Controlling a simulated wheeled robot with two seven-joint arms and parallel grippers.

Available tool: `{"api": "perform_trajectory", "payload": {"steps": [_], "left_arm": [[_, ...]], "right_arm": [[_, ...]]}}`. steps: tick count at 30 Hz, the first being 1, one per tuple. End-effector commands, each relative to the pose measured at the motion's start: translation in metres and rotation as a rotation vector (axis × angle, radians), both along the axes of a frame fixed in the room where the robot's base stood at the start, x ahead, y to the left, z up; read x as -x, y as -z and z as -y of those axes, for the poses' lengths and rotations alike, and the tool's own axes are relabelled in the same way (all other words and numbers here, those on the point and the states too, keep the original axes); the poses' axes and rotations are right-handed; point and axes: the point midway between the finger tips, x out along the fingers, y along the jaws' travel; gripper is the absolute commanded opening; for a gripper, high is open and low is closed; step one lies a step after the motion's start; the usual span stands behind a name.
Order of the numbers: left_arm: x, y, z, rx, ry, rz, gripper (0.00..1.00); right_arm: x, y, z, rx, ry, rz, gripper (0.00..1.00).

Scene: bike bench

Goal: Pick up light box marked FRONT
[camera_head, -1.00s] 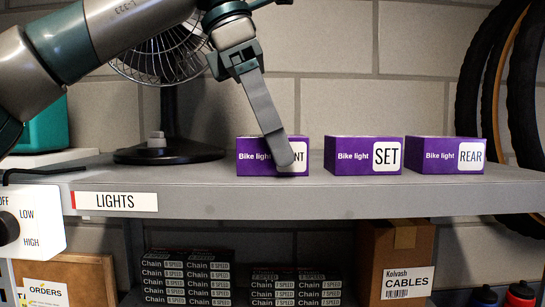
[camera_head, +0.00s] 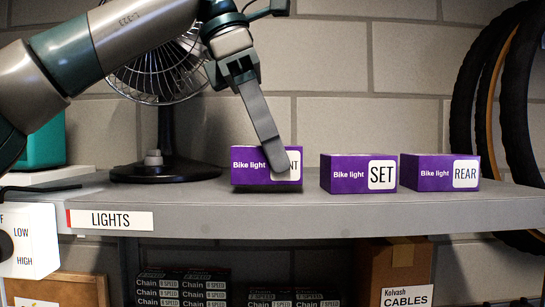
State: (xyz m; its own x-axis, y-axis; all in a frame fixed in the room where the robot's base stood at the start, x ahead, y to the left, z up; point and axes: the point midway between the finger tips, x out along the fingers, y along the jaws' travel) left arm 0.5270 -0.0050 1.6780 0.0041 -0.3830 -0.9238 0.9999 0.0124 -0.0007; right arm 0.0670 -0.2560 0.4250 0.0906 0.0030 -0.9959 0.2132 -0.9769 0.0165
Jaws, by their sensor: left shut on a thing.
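The purple light box (camera_head: 246,174) has a white label ending in "NT"; my left gripper's finger hides the rest of the label. It sits slightly above the grey shelf, with a dark shadow under it. My left gripper (camera_head: 276,160) comes down from above and is shut on this box. Only its near finger shows clearly; the far one is hidden behind the box. A light box marked SET (camera_head: 345,181) and one marked REAR (camera_head: 430,179) rest on the shelf to the right. My right gripper is not in view.
A black desk fan (camera_head: 165,172) stands on the shelf left of the boxes. Bike tires (camera_head: 520,100) hang at the right. The shelf (camera_head: 260,222) carries a LIGHTS label (camera_head: 110,220). Chain boxes (camera_head: 183,288) and a CABLES carton (camera_head: 398,270) are below. The wall is behind.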

Motion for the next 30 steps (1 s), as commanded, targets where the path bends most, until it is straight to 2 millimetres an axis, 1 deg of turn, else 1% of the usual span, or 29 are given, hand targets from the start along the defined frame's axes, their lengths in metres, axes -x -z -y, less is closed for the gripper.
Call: {"api": "perform_trajectory", "payload": {"steps": [7, 9, 14, 15, 21, 25, 30], "left_arm": [[0.001, -0.029, 0.002, 0.003, 0.0, -0.001, 0.25], [0.014, -0.036, 0.014, 0.0, 0.006, 0.004, 0.25], [0.038, -0.056, 0.037, 0.0, 0.005, 0.002, 0.25], [0.044, -0.062, 0.043, 0.001, 0.004, 0.003, 0.25], [0.068, -0.083, 0.066, 0.0, 0.004, 0.002, 0.25], [0.078, -0.092, 0.075, 0.0, 0.002, 0.001, 0.25], [0.084, -0.096, 0.08, 0.001, 0.001, 0.0, 0.25]], "right_arm": [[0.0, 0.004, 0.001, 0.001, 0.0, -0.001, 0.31], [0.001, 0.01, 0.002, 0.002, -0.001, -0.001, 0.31], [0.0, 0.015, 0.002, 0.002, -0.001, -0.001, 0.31], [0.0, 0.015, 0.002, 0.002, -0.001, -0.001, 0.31], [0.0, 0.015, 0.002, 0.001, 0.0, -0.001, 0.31], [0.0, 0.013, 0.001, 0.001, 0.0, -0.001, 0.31], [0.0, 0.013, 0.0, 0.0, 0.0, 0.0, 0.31]]}}
